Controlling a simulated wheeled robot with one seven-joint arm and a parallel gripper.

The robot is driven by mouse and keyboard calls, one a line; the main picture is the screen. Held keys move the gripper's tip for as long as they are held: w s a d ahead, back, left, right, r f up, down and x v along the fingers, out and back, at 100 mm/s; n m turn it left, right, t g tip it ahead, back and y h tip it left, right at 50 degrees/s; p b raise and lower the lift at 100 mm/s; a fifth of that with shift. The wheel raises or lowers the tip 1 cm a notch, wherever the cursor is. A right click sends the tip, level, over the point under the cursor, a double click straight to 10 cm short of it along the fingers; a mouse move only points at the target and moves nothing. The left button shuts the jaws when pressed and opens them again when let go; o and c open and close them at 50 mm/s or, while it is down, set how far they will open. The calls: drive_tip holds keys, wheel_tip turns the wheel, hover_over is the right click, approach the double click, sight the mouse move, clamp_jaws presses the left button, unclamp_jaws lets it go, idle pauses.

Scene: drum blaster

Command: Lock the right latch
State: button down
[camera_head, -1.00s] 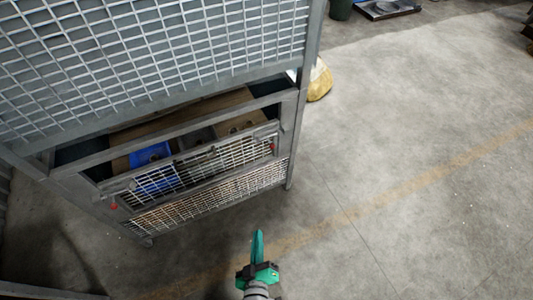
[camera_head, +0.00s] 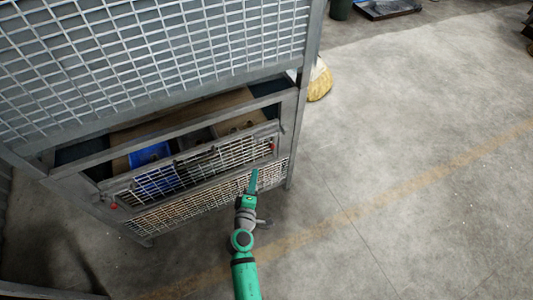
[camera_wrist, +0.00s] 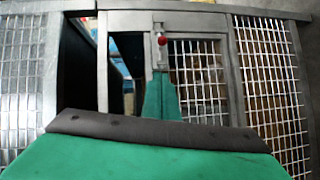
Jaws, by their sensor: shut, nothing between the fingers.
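The right latch (camera_head: 273,146) is a small part with a red knob at the right end of the mesh flap on the grey cage. In the wrist view, a red-knobbed latch (camera_wrist: 162,41) shows just beyond my fingertips on a grey upright, most likely this same latch. My green gripper (camera_head: 254,176) is shut and empty, in front of the lower mesh, below and left of the right latch. It also shows in the wrist view (camera_wrist: 161,84), apparently apart from the knob. Whether the latch is locked cannot be told.
A left latch (camera_head: 114,206) with a red knob sits at the flap's other end. A blue bin (camera_head: 150,154) and cardboard lie inside the cage. A yellowish bundle (camera_head: 320,82) stands behind its right post. The floor to the right is clear.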

idle(0.3)
drive_tip(key=w+d+f, duration=0.2)
drive_tip(key=w+d, duration=0.2)
drive_tip(key=w, duration=0.8)
drive_tip(key=shift+w, duration=0.25)
drive_tip(key=shift+f, duration=0.1)
